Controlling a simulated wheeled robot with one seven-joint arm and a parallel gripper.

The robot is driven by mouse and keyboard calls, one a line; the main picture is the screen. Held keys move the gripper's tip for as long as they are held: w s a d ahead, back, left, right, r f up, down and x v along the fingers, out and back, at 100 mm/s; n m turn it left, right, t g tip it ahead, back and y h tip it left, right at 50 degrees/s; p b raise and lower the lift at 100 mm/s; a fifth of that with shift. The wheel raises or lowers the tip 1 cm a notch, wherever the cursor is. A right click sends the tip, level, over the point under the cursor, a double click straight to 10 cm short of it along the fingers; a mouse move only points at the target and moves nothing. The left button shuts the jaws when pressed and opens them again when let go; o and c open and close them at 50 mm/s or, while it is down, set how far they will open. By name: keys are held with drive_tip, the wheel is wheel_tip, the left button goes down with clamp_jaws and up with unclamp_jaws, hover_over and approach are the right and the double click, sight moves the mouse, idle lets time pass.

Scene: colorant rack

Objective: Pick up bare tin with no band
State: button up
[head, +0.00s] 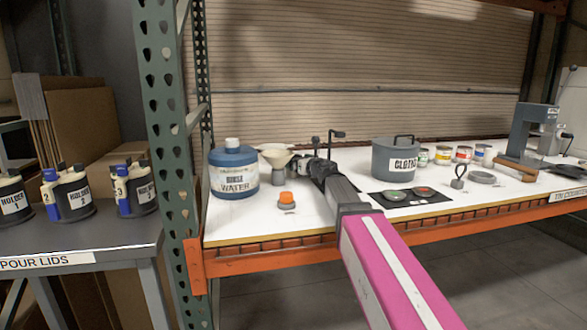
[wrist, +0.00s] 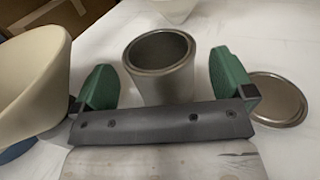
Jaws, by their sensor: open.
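A bare metal tin (wrist: 163,85) with no band stands upright and open-topped on the white surface in the wrist view. My gripper (wrist: 164,72) is open, with one green finger on each side of the tin and a visible gap at both sides. The dark gripper bar hides the tin's lower front. In the head view my gripper (head: 318,168) is over the white bench, and I cannot make out the bare tin there.
A cream funnel (head: 276,157) is close left of my gripper; a cream cone (wrist: 35,65) fills the wrist view's left side. A round metal lid (wrist: 277,98) lies right of the tin. A water jug (head: 233,172), a grey pot (head: 394,160) and several banded tins (head: 463,154) stand on the bench.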

drive_tip(key=shift+x, duration=1.05)
drive_tip(key=c, duration=0.9)
drive_tip(key=shift+r, duration=0.1)
